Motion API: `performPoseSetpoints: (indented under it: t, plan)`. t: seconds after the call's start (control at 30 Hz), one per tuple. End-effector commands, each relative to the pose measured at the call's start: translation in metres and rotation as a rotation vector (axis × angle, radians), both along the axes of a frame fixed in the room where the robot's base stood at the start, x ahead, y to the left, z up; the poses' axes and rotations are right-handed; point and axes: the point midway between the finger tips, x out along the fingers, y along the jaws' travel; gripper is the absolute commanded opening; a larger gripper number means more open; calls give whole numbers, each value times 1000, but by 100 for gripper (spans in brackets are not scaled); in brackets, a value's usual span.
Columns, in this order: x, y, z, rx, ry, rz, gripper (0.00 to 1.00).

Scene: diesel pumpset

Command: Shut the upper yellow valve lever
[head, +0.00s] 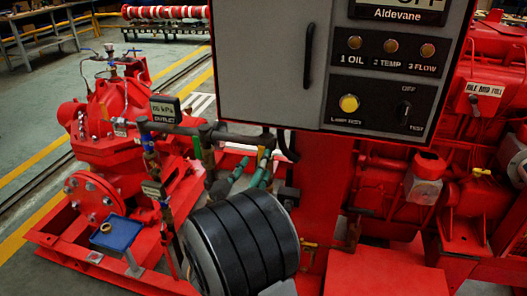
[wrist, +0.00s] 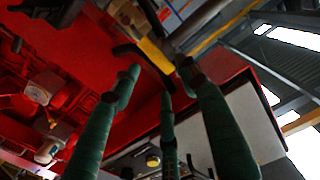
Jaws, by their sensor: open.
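A yellow lever (wrist: 155,55) with a dark end shows in the wrist view, just beyond my fingertips. In the head view a small yellow piece (head: 262,154), apparently the same upper lever, shows under the control box, partly hidden by pipes and fingers. My gripper (head: 243,170) has green fingers and reaches up toward it from below. In the wrist view my gripper (wrist: 160,76) is open, with its fingers spread and nothing held between them. The lever lies close to the fingertips; I cannot tell whether they touch.
The grey control box (head: 345,60) hangs just above the gripper. A red pump (head: 105,130) and blue tray (head: 117,234) stand left. Red engine parts (head: 400,190) crowd the right.

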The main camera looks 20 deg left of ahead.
Motion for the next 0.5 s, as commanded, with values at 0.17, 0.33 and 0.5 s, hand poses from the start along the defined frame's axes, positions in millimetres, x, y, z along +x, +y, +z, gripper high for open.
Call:
performPoseSetpoints:
  t: [0.17, 0.33, 0.5]
  plan:
    - [34, 1, 2, 0, 1, -1, 44]
    - [55, 2, 0, 0, 2, 2, 44]
    - [63, 3, 0, -1, 1, 2, 44]
